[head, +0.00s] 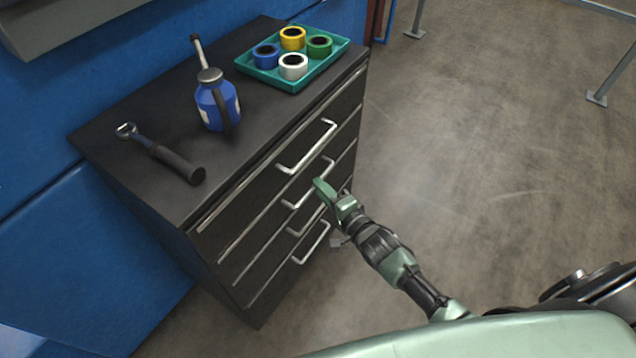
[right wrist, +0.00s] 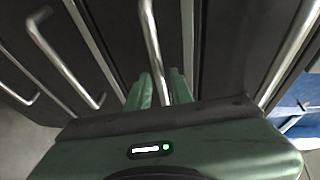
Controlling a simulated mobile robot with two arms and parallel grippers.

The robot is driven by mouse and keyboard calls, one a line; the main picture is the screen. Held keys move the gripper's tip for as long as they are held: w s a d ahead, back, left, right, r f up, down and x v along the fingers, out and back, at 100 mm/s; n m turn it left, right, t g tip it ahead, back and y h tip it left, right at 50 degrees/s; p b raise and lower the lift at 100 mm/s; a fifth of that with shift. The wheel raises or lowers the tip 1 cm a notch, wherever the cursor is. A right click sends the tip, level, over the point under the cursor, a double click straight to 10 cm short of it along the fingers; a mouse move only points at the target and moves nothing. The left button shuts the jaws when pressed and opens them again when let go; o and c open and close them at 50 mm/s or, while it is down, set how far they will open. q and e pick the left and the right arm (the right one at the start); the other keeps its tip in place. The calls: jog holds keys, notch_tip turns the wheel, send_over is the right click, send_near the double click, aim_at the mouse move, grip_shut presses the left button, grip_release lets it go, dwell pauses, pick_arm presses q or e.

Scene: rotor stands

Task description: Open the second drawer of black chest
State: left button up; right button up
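The black chest (head: 160,210) stands against the blue wall, with several drawers and silver bar handles on its front. All drawers look closed. My right gripper (head: 318,190) is at the second drawer's handle (head: 296,202), at its right part. In the right wrist view, that handle (right wrist: 151,40) runs down between the two green fingers of my right gripper (right wrist: 161,88). The fingers stand close together on both sides of the bar and look shut on it. The top drawer's handle (head: 306,147) is just above. My left gripper is not in view.
On the chest top are a teal tray (head: 262,80) with several tape rolls, a blue oil can (head: 213,106) and a dark-handled tool (head: 165,157). The lower handles (head: 312,243) are close below my gripper.

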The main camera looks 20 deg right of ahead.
jog(key=shift+x, duration=1.65)
grip_shut()
